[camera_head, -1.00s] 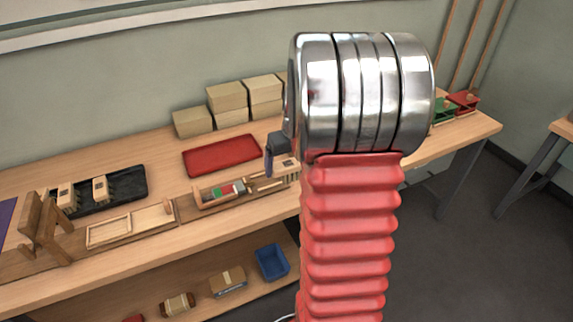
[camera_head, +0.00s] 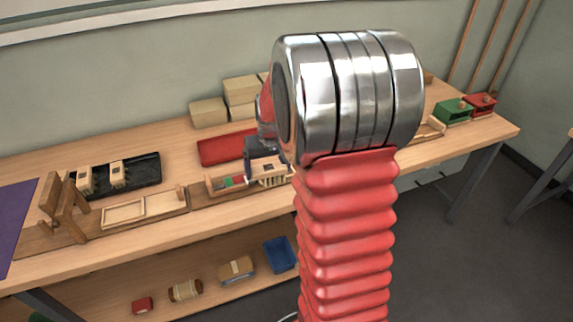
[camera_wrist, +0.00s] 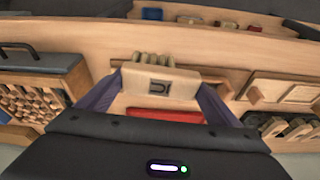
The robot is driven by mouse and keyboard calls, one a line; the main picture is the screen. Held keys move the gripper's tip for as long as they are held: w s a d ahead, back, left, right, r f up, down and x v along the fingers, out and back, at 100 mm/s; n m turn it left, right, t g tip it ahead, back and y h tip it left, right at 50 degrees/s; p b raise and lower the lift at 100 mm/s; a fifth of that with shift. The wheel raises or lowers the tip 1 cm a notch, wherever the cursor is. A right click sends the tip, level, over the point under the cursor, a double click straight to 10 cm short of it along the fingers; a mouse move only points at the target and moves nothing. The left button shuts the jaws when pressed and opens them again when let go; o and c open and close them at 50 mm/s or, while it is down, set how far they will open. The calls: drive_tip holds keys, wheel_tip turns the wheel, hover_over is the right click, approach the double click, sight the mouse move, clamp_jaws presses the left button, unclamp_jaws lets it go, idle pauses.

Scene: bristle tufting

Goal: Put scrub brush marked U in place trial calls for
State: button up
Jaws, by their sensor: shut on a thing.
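The scrub brush marked U (camera_wrist: 160,85) is a pale wooden block with a dark U on its face and short stubs along one edge. My gripper (camera_wrist: 158,88) is shut on it, with a purple finger at each end of the block. I cannot tell whether brush and holder touch. My arm hides what lies to the right.
A red tray (camera_head: 222,150) lies behind my gripper. Left are a black tray (camera_head: 143,168) with two pale brushes and a shallow wooden tray (camera_head: 125,213). A wooden stand (camera_head: 65,208) is at far left. Cardboard boxes (camera_head: 240,90) stand behind; green (camera_head: 453,111) and red (camera_head: 481,104) boxes stand right.

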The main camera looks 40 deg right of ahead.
drive_tip(key=w+a+f+n, duration=0.1)
drive_tip(key=w+a+n, duration=0.1)
drive_tip(key=a, duration=0.9)
drive_tip(key=w+a+f+n+y, duration=0.1)
drive_tip(key=w+a+n, duration=0.1)
drive_tip(key=a, duration=1)
drive_tip(key=shift+w, duration=0.4)
drive_tip(key=shift+a, duration=0.15)
